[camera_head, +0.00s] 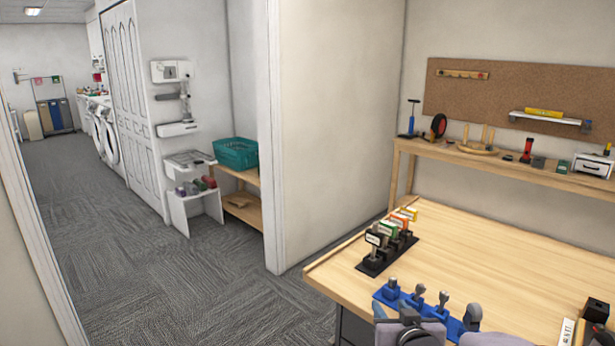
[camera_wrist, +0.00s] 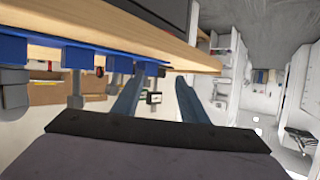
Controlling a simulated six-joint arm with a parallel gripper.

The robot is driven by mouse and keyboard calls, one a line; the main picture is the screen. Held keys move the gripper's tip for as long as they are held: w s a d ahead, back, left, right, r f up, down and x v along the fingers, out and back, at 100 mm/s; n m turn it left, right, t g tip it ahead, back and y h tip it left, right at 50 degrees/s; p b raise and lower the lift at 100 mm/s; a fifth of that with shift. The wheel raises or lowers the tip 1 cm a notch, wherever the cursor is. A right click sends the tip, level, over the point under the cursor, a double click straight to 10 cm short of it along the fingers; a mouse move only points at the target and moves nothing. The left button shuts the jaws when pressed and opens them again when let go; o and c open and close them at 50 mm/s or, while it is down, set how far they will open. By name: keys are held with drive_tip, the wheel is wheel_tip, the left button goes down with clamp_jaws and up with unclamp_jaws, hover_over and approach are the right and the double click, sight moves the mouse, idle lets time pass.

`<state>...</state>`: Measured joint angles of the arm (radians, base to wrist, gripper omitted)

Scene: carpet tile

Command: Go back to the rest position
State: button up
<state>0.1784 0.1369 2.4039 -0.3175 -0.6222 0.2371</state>
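My gripper (camera_head: 425,314) is at the bottom edge of the head view, at the front of the wooden workbench (camera_head: 490,255), and much of it is cut off. In the wrist view my gripper (camera_wrist: 159,80) shows two blue-grey fingers standing apart, with nothing held between them. A blue rack (camera_head: 458,326) with several grey upright pieces is right by my gripper; the blue rack (camera_wrist: 28,49) also hangs upside down along the bench edge in the wrist view.
A black rack (camera_head: 372,266) with several coloured tags stands behind the blue one. A black block (camera_head: 597,309) and a white label strip (camera_head: 566,333) are at the right. The bench middle is bare. A shelf (camera_head: 480,157) with tools lines the wall. Carpet is open at left.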

drive_tip(key=s+a+f+g+p, duration=0.2)
drive_tip(key=s+g, duration=0.5)
drive_tip(key=s, duration=0.7)
drive_tip(key=s+a+f+g+p, duration=0.2)
drive_tip(key=s+g+p, duration=0.3)
drive_tip(key=s, duration=0.9)
drive_tip(key=shift+s+a+g, duration=0.25)
drive_tip(key=shift+s+g, duration=0.1)
drive_tip(key=shift+g, duration=0.55)
